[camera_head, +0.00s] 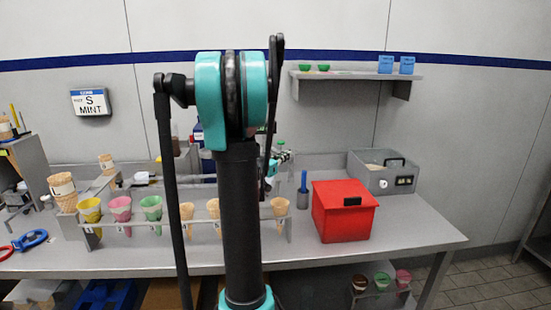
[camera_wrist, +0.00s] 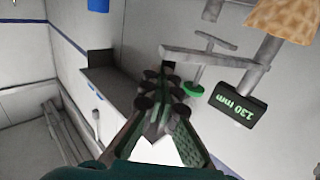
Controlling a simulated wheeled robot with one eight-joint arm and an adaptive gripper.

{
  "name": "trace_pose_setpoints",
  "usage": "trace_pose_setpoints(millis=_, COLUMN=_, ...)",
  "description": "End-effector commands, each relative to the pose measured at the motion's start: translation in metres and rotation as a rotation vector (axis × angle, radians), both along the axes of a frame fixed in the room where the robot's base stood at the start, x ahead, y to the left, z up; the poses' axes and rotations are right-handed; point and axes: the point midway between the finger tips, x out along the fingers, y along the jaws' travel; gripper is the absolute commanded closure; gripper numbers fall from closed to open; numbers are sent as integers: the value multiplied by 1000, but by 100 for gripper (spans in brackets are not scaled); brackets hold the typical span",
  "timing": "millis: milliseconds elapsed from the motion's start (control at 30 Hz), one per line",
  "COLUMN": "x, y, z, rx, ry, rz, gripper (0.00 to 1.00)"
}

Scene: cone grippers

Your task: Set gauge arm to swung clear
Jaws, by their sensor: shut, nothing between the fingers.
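In the wrist view a grey bar (camera_wrist: 212,58), which looks like the gauge arm, runs sideways on a thin post with a green foot (camera_wrist: 193,88). A black plate marked "120 mm" (camera_wrist: 238,108) is to its right, and the picture is turned over. My gripper (camera_wrist: 163,80) is shut and empty, its dark fingertips just below the bar's left end in the picture. I cannot tell whether they touch the bar. In the head view my gripper (camera_head: 279,158) shows beyond my arm, over the back of the counter. My arm hides much of the gauge area there.
A cone rack (camera_head: 150,226) with several cones stands along the counter front. A red box (camera_head: 345,213) and a grey case (camera_head: 382,176) are at the right. A blue-handled tool (camera_head: 303,190) stands beside the red box. A wall shelf (camera_head: 350,74) is above.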

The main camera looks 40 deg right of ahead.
Motion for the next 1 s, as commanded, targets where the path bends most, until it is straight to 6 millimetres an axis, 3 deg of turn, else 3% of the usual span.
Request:
trace_pose_setpoints(millis=233, x=-5, y=-47, z=0, rx=0, ry=0, rz=-5, gripper=100)
trace_pose_setpoints(millis=467, x=1, y=-89, z=0, rx=0, ry=0, rz=-4, gripper=100)
trace_pose_setpoints(millis=800, x=25, y=-144, z=0, rx=0, ry=0, rz=-3, gripper=100)
trace_pose_setpoints(millis=1000, x=42, y=-165, z=0, rx=0, ry=0, rz=-1, gripper=100)
